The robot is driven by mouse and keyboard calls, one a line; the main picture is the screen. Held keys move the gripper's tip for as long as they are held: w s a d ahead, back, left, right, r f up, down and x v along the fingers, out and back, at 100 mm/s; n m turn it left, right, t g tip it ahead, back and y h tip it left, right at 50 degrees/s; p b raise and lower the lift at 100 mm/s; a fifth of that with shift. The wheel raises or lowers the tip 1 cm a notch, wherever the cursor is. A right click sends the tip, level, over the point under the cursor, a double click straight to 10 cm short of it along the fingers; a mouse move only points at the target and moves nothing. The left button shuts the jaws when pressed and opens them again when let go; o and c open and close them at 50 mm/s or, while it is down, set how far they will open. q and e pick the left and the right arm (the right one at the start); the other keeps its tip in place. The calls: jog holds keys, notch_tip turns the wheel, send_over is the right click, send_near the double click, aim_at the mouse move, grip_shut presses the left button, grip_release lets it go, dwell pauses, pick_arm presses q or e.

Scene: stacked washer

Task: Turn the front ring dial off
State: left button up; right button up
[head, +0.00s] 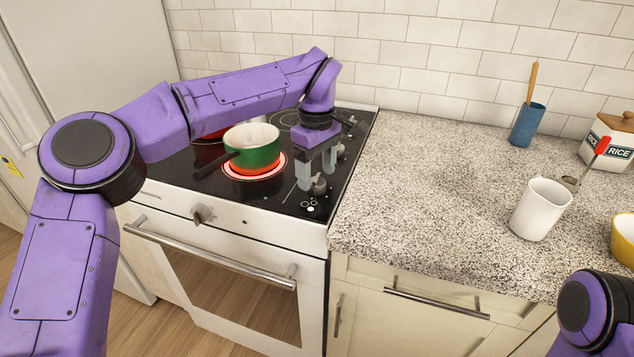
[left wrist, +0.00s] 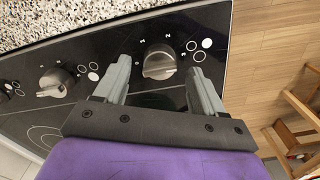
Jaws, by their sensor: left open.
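The front ring dial (head: 320,187) is a round metal knob on the right strip of the black cooktop (head: 260,199). It also shows in the left wrist view (left wrist: 160,62), with number marks around it and white circles beside it. My left gripper (head: 316,180) points down over this dial with its fingers spread. In the left wrist view its fingertips (left wrist: 157,68) stand on either side of the dial, with gaps, and hold nothing. The exact setting of the dial is hard to read. A green pot (head: 254,151) sits on a glowing red front ring (head: 237,172). My right gripper is out of view.
Another dial (left wrist: 55,82) lies farther back on the same strip. An oven knob (head: 202,214) is on the front panel above the oven handle (head: 205,254). The speckled counter (head: 430,190) is mostly clear; a white mug (head: 541,210) and blue cup (head: 528,125) stand at right.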

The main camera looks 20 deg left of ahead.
pick_arm(q)
notch_tip(320, 180, down, 2)
jog(key=shift+f, duration=0.1)
jog(key=c, duration=1.1)
jog(key=shift+o, duration=0.2)
